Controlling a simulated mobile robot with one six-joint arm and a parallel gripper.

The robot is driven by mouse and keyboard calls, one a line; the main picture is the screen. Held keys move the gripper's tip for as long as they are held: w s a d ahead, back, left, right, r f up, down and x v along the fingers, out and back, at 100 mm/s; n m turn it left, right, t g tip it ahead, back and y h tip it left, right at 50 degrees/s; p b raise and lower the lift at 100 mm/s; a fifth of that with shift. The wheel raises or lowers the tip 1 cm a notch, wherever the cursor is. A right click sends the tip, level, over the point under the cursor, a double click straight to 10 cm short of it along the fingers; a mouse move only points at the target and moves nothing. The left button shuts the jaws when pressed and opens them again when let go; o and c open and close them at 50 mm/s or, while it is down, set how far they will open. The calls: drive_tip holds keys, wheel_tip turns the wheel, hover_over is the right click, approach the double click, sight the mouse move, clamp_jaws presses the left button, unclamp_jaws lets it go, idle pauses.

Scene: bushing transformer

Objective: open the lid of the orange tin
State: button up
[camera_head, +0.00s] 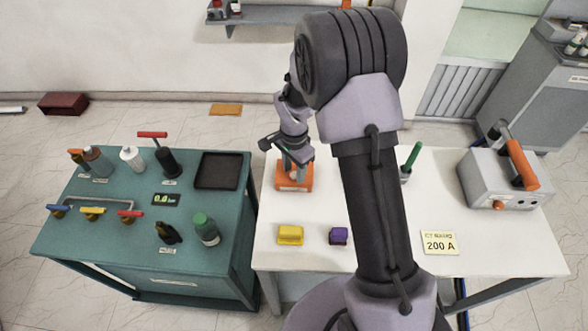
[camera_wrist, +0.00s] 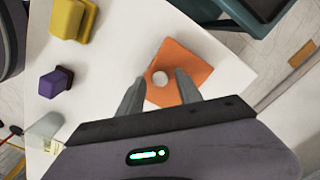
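The orange tin (camera_head: 294,180) stands on the white table near its left back edge. In the wrist view its square orange lid (camera_wrist: 185,62) fills the middle, with a round pale knob (camera_wrist: 160,78) on it. My gripper (camera_head: 291,162) points down over the tin. In the wrist view my gripper (camera_wrist: 160,77) is open, its two grey fingers on either side of the knob, with a gap on each side. The lid appears closed. I cannot tell how far the fingertips are above the lid, and the fingers cover part of it.
A yellow box (camera_head: 290,235) and a purple box (camera_head: 339,236) stand in front on the white table (camera_head: 480,260). A teal bench (camera_head: 110,245) with bottles and valves adjoins on the left. A grey device with an orange handle (camera_head: 522,165) and a 200 A sign (camera_head: 440,243) are right.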

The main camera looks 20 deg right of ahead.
clamp_jaws()
idle(1.2)
